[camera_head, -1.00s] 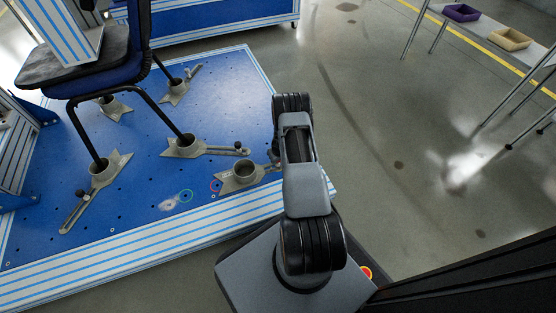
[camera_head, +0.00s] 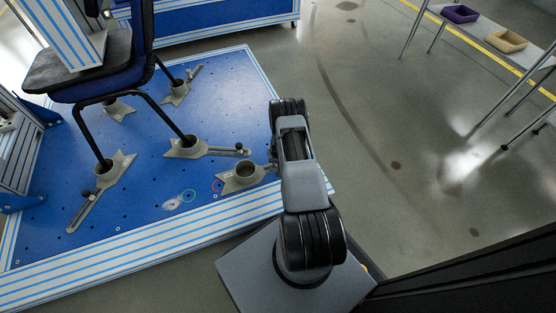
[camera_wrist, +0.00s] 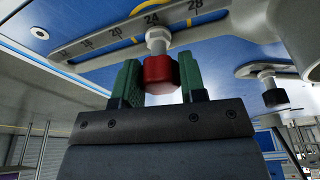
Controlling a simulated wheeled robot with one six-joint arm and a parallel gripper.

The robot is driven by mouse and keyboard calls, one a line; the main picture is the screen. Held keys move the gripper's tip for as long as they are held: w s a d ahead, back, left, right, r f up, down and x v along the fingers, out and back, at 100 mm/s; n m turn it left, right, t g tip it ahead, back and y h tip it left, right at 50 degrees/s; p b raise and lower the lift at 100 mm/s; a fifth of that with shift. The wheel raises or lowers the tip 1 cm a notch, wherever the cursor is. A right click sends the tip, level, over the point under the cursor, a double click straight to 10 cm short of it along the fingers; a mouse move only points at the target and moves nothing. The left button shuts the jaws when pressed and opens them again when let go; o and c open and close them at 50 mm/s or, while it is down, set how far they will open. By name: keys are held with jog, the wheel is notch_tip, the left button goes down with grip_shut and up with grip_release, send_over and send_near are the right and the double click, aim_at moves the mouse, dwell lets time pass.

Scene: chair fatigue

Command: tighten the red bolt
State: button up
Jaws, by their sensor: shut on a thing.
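The red bolt (camera_wrist: 160,72) hangs below a grey slotted bracket (camera_wrist: 110,38) with a number scale, with a pale metal collar above it. My gripper (camera_wrist: 161,80) has green finger pads on the left and right of the bolt, closed against its sides. In the head view my arm hides the gripper and the bolt. The grey holder with an open round socket (camera_head: 243,174) stands on the blue plate beside my arm's end.
A blue perforated plate (camera_head: 140,205) with striped edges carries several grey holders and a chair (camera_head: 95,85). A second bracket with a black knob (camera_wrist: 275,97) is at right in the wrist view. Open floor (camera_head: 370,200) lies right of my arm.

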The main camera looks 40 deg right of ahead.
jog(key=shift+m, duration=0.6)
jog(key=o, duration=0.9)
jog(key=p+v, duration=0.5)
jog(key=v, duration=0.8)
jog(key=shift+a+r+p, duration=0.15)
jog(key=shift+r+p, duration=0.2)
jog(key=shift+r, duration=0.05)
